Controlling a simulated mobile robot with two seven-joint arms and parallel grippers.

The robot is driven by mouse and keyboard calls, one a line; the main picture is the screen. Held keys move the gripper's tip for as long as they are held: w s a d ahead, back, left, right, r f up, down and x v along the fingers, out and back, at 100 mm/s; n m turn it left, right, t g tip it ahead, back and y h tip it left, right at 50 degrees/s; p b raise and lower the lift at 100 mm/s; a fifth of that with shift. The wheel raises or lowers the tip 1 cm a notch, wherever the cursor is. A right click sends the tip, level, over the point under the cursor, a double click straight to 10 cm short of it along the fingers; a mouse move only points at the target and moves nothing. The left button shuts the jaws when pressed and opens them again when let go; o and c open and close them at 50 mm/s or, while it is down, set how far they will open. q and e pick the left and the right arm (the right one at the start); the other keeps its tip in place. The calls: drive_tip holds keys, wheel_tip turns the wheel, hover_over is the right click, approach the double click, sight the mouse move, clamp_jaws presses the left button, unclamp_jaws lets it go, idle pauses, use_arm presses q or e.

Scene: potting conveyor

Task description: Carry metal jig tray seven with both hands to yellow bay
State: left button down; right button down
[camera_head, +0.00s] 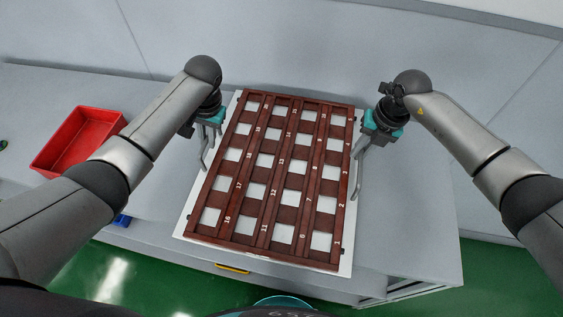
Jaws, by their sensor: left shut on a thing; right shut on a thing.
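A large reddish-brown grid tray (281,183) with numbered rows and light square openings lies in the middle of the head view, over a pale plate (345,262) that shows around its edges. My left gripper (205,166) is shut at the tray's left side, near its far half. My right gripper (355,192) is shut at the right side, at about the same depth. The exact contact of the fingers is small and partly hidden. I cannot tell whether the tray is lifted off the table.
A red bin (76,141) stands on the grey table (415,220) at the left. A small yellow piece (233,269) shows at the table's front edge. A grey wall (300,45) rises behind. The table right of the tray is clear, and green floor (120,275) lies in front.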

use_arm(q)
drive_tip(key=shift+w+r, duration=0.1)
drive_tip(key=shift+r, duration=0.15)
use_arm(e)
drive_tip(key=shift+r, duration=0.25)
